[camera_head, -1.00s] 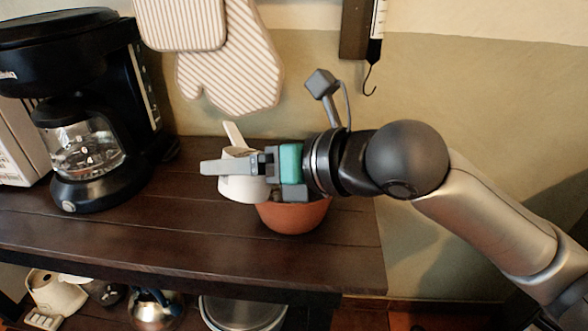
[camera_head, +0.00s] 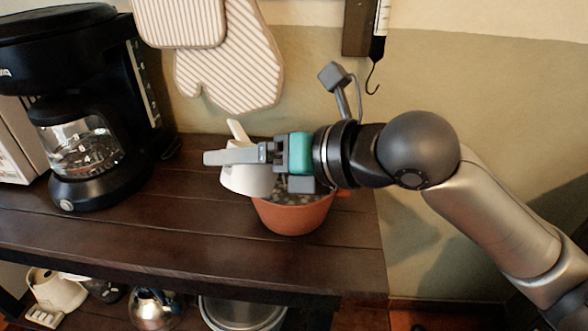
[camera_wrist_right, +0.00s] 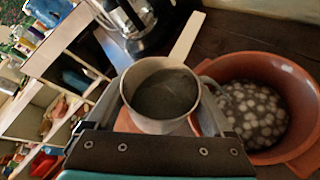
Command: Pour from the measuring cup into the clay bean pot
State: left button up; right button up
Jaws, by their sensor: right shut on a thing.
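The white measuring cup (camera_head: 247,181) is held by my right gripper (camera_head: 232,157), which is shut on it. The cup is tilted, and its handle points up and back. In the right wrist view the cup (camera_wrist_right: 160,95) holds something dark grey, between my right gripper's fingers (camera_wrist_right: 165,105). The clay bean pot (camera_head: 292,217) stands on the shelf just below and to the right of the cup, partly hidden by the gripper. In the right wrist view the pot (camera_wrist_right: 292,85) has pale round pieces in a dark filling. My left gripper is out of view.
A black coffee maker (camera_head: 98,185) with a glass carafe stands at the left of the dark wooden shelf (camera_head: 150,240). Striped mitts (camera_head: 240,70) hang on the wall behind. The shelf's right edge is near the pot. Crockery and a kettle (camera_head: 153,308) sit on the level below.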

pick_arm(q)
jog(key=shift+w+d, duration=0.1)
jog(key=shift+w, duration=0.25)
pick_arm(e)
jog(key=shift+w+d+r, duration=0.15)
jog(key=shift+w+d, duration=0.05)
jog(key=shift+w, duration=0.1)
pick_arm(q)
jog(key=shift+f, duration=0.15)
pick_arm(e)
jog(key=shift+m, duration=0.3)
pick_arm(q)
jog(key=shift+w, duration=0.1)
pick_arm(e)
jog(key=shift+w+y, duration=0.1)
jog(key=shift+y, duration=0.2)
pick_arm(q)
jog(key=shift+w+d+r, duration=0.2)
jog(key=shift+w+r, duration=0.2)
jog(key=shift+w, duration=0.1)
pick_arm(e)
jog(key=shift+d+f+g, duration=0.1)
jog(key=shift+f+g, duration=0.1)
jog(key=shift+g, duration=0.1)
pick_arm(q)
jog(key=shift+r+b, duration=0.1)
jog(key=shift+b, duration=0.2)
pick_arm(e)
jog(key=shift+f+m, duration=0.1)
jog(key=shift+m, duration=0.2)
